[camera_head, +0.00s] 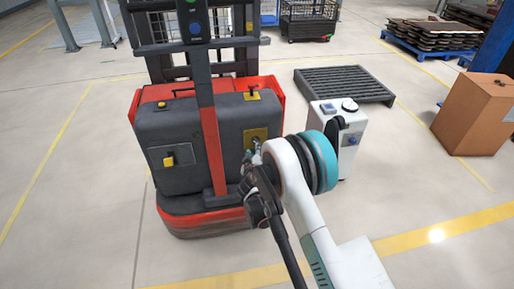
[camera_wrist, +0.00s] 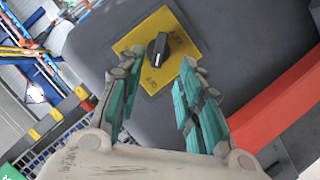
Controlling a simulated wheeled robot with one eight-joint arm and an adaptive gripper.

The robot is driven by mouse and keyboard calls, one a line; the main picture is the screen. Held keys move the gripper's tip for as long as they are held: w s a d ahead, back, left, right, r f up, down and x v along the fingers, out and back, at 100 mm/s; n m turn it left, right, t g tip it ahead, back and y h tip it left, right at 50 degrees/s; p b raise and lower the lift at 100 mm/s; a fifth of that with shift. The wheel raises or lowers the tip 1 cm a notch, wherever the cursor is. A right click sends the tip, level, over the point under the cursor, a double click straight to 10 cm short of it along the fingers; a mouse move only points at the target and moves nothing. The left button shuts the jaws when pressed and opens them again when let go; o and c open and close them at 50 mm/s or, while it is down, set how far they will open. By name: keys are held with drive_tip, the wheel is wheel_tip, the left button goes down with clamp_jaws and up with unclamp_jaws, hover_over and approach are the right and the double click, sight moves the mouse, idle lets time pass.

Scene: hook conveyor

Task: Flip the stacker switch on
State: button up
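The stacker (camera_head: 185,140) is a grey and red machine standing in front of me in the head view. Its switch is a black rotary knob (camera_wrist: 158,50) on a yellow plate (camera_wrist: 170,30) with lettering, set in the grey body in the wrist view. The plate also shows in the head view (camera_head: 250,134), partly hidden by my arm. My gripper (camera_wrist: 157,70) has its two teal-padded fingers spread, with the knob between the tips in the picture. Whether a finger touches the knob cannot be told. In the head view my gripper (camera_head: 255,146) is close to the plate.
A red mast post (camera_head: 212,145) stands left of my gripper. A white unit (camera_head: 348,135), a dark slatted platform (camera_head: 343,84) and a cardboard box (camera_head: 475,113) are to the right. Floor at left is clear.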

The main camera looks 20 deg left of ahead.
sight(256, 141)
drive_tip(key=b+x, duration=0.2)
drive_tip(key=x, duration=0.6)
drive_tip(key=shift+w, duration=0.15)
clamp_jaws()
